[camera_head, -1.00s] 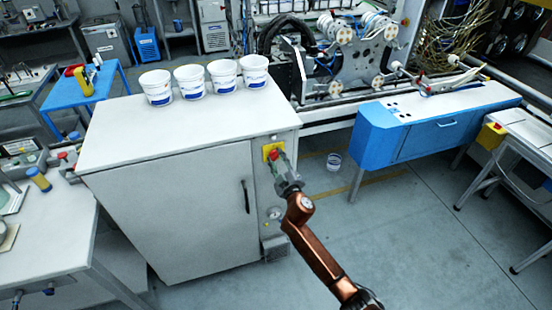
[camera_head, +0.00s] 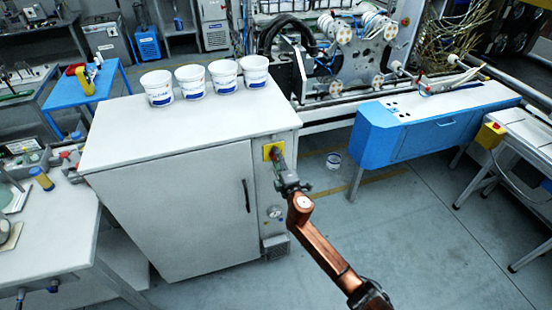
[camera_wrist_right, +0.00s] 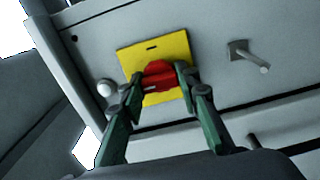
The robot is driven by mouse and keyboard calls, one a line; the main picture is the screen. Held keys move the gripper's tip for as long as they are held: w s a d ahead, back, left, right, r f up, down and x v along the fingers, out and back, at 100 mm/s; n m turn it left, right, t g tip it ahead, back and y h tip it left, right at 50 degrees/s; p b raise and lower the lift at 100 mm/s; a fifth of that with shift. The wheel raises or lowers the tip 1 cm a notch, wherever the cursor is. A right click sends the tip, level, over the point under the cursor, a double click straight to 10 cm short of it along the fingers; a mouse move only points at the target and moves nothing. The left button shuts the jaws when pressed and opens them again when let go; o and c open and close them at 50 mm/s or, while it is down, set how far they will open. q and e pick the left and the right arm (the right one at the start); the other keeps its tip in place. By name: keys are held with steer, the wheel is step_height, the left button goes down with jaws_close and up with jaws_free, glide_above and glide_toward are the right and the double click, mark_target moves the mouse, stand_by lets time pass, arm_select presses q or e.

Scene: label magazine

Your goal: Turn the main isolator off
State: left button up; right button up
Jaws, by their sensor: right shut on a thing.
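The main isolator has a yellow plate (camera_head: 267,153) on the side of the grey cabinet, near its front corner. It also shows in the right wrist view as a yellow plate (camera_wrist_right: 125,56) with a red handle (camera_wrist_right: 158,75) on it. My right gripper (camera_head: 277,155) reaches up to the isolator, and in the wrist view its green fingers (camera_wrist_right: 156,88) stand on either side of the red handle, shut on it. Part of the handle is hidden behind the fingers. My left gripper is not in view.
The grey cabinet (camera_head: 170,190) carries several white tubs (camera_head: 190,85) on top. A gauge (camera_head: 274,212) sits on the cabinet side below the isolator. A blue cabinet (camera_head: 375,140) stands to the right. Grey floor (camera_head: 420,240) between is mostly clear.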

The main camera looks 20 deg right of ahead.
steer(key=shift+n, duration=0.3)
steer(key=o, duration=1.2)
steer(key=s, duration=1.2)
steer(key=shift+d, duration=0.2)
